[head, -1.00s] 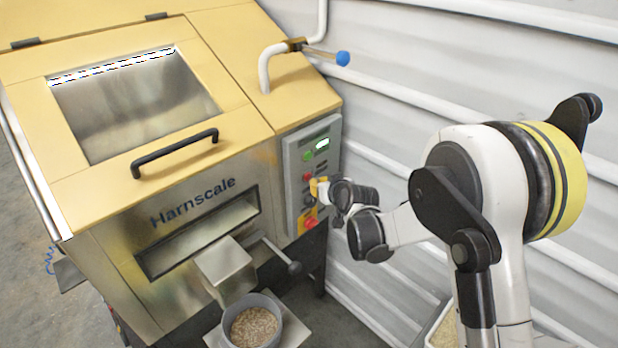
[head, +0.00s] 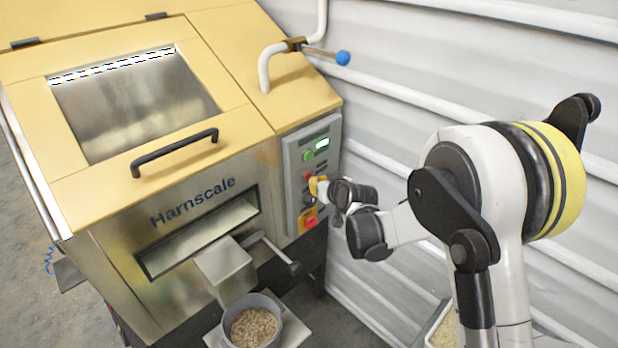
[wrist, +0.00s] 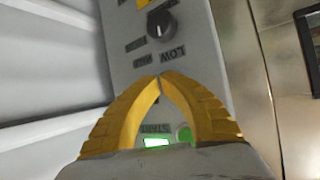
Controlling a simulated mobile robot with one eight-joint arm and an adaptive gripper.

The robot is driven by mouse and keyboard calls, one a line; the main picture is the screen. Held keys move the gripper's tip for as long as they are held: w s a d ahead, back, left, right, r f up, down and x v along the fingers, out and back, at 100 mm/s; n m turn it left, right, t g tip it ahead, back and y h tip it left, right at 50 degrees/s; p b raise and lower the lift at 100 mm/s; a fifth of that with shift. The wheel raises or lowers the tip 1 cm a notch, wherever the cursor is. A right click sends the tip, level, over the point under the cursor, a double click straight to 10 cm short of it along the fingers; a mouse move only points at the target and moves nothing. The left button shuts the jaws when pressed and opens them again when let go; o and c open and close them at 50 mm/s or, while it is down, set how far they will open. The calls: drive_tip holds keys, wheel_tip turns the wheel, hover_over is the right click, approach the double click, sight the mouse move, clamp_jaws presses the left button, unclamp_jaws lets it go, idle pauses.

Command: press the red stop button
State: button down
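The grey control panel (head: 296,150) is on the right front of the machine. A small red button (head: 307,177) shows on it, below a green button (head: 308,155) and just above my gripper (head: 315,187). My gripper's yellow fingers are in front of the panel; I cannot tell whether they touch it. In the wrist view the fingertips of my gripper (wrist: 160,76) meet, with nothing seen between them. There the panel appears upside down, with a black knob (wrist: 162,24) beyond the tips and the green button (wrist: 185,134) behind the right finger. The red button is not visible in the wrist view.
A red knob on a yellow patch (head: 310,220) is low on the panel. A lever with a dark ball (head: 294,268) sticks out below. A bowl of grain (head: 253,325) stands under the chute. A blue-tipped lever (head: 343,58) juts out above. The ribbed wall is close on the right.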

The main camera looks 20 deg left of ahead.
drive_tip(key=shift+w+a, duration=0.15)
drive_tip(key=shift+a, duration=0.1)
drive_tip(key=shift+w+a, duration=0.2)
drive_tip(key=shift+a, duration=0.15)
idle(0.7)
idle(0.4)
drive_tip(key=shift+s+d+b, duration=0.4)
drive_tip(key=shift+s+d, duration=0.05)
drive_tip(key=shift+d, duration=0.3)
drive_tip(key=d, duration=0.1)
drive_tip(key=s+d, duration=0.1)
drive_tip(key=d, duration=0.1)
drive_tip(key=s+d+b, duration=0.1)
drive_tip(key=shift+s+d, duration=0.15)
drive_tip(key=shift+s, duration=0.1)
idle(0.6)
